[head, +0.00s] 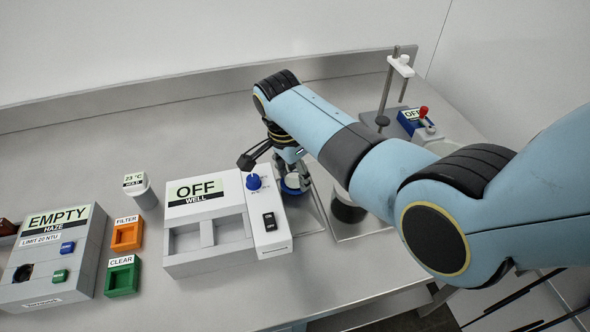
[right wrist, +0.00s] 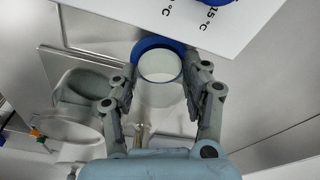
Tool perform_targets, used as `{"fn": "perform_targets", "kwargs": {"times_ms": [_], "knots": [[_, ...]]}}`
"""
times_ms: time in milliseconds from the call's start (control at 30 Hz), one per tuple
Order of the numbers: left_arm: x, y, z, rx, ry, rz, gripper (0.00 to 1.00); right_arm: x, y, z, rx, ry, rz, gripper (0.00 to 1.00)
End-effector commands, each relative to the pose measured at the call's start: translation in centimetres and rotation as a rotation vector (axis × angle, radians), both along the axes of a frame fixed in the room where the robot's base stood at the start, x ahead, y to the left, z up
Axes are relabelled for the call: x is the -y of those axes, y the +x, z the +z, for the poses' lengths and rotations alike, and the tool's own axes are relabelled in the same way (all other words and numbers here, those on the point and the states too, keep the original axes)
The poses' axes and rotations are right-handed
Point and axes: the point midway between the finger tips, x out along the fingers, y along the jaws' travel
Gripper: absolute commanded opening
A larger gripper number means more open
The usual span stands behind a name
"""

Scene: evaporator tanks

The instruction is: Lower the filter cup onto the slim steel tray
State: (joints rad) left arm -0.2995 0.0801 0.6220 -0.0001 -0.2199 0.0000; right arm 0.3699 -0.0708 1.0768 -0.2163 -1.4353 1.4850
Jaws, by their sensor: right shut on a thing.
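My right gripper (head: 290,172) reaches down beside the right end of the OFF/WELL box. In the right wrist view its fingers (right wrist: 163,66) are on either side of the filter cup (right wrist: 160,62), shut on it. The cup is round and pale with a blue rim; in the head view it (head: 293,183) is partly hidden by the fingers. A slim steel tray (head: 309,222) lies on the bench under and in front of the cup. I cannot tell whether the cup touches it. My left gripper is not in view.
The OFF/WELL box (head: 188,262) stands close left of the gripper. A dark-based round vessel (head: 348,211) stands on another steel tray to the right. A stirrer stand (head: 400,66) is at the back right. Orange (head: 126,235) and green (head: 122,278) holders are further left.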

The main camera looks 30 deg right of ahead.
Motion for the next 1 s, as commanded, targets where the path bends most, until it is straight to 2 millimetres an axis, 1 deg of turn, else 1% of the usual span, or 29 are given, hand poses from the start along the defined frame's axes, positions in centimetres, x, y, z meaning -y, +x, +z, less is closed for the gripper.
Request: {"fn": "perform_targets", "kwargs": {"times_ms": [100,400,900,933,1000], "knots": [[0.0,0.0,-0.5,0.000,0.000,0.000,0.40,0.0,0.0,-0.8,0.000,0.000,0.000,0.16],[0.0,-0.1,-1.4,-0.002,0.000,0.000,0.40,0.0,0.0,-2.1,0.000,0.000,0.000,0.16],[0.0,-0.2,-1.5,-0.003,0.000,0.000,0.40,0.0,0.0,-2.4,0.000,0.000,0.000,0.16],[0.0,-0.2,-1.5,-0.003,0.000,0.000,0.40,0.0,0.0,-2.4,0.000,0.000,0.000,0.52],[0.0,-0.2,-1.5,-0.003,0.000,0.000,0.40,0.0,0.0,-2.4,0.000,0.000,0.000,0.61]]}}
